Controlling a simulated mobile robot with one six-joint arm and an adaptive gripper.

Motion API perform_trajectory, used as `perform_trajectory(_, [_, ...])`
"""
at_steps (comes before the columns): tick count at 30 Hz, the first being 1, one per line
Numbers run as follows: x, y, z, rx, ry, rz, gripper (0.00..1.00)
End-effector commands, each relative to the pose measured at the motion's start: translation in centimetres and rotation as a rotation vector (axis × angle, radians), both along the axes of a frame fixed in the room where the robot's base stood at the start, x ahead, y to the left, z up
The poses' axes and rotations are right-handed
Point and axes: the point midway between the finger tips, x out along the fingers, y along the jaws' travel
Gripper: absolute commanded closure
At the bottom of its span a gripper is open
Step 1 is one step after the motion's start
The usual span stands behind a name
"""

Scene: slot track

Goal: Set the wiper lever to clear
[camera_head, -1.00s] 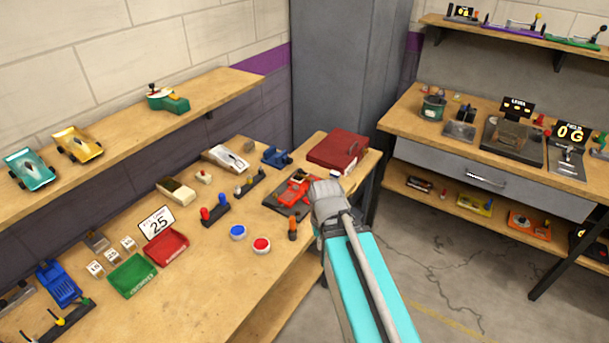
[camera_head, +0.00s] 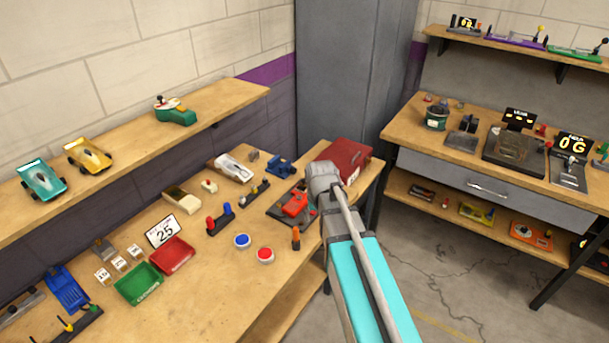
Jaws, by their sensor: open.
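My gripper (camera_head: 308,204) is over the far right end of the left workbench, beside a red car-like piece (camera_head: 294,205) on a dark base plate (camera_head: 278,214). It is open; its fingers are mostly hidden behind my grey wrist. I cannot tell whether it touches the red piece. No lever is clearly marked as the wiper lever, and no "clear" marking is readable. A small upright post with an orange top (camera_head: 296,236) stands just in front of the plate. My wrist hides the right part of the plate.
A red case (camera_head: 350,158) lies behind my wrist. Blue (camera_head: 242,241) and red (camera_head: 265,255) round buttons stand left of the plate's front. A blue clamp-like piece (camera_head: 279,167) is behind it. Bare bench top lies along the front edge.

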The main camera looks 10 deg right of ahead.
Motion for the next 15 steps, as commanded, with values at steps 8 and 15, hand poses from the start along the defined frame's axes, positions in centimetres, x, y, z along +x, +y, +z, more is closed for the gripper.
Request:
perform_trajectory(8, [14.1,-0.5,4.7,0.0,-0.157,0.0,0.35])
perform_trajectory(15, [19.8,-0.9,6.5,0.0,-0.234,0.0,0.35])
